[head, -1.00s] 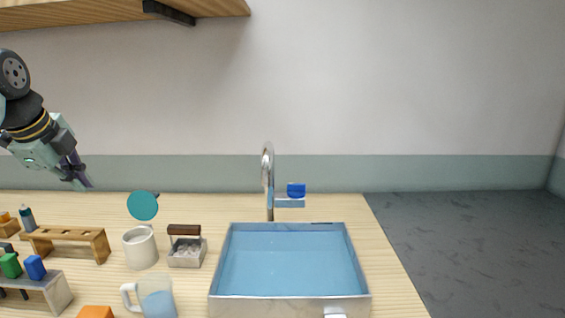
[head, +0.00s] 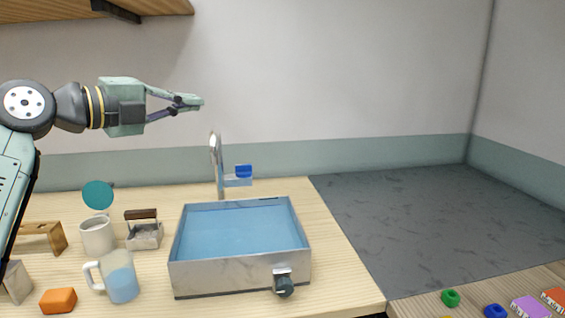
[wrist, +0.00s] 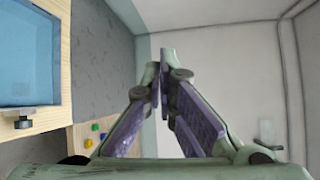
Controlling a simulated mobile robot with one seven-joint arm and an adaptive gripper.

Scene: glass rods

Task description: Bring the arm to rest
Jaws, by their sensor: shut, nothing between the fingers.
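My gripper (head: 192,102) is at the upper left of the head view, raised well above the counter and pointing right. Its fingers are shut with nothing between them. My arm comes in from the left edge. In the wrist view the gripper's fingers (wrist: 163,75) meet at their tips, with the wall and floor behind them. Nothing touches the gripper.
Below stands a basin of blue water (head: 240,235) with a tap (head: 217,165) behind it. A white mug (head: 97,237), a clear jug (head: 119,278) and an orange block (head: 58,300) are on the counter (head: 345,270). A wooden shelf (head: 60,22) hangs above.

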